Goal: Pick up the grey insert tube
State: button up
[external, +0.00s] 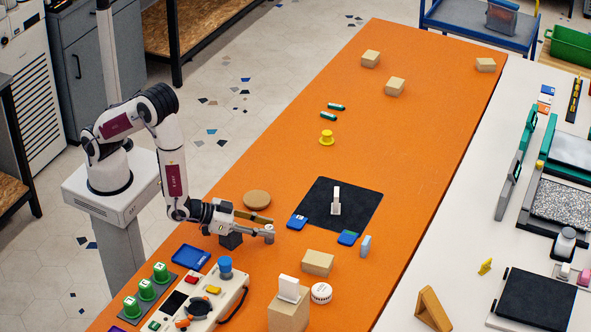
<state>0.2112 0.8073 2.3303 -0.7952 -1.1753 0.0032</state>
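A black mat (355,205) with a white piece (336,201) lies right. A control box (205,300) and wooden block (318,262) are in front. The table's far middle is mostly clear.

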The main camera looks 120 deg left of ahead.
grip_shut()
jog(key=shift+r, duration=0.2)
notch_tip(320, 180, up, 10)
jog(key=shift+f, duration=0.15)
dwell(0.7)
dwell(0.5)
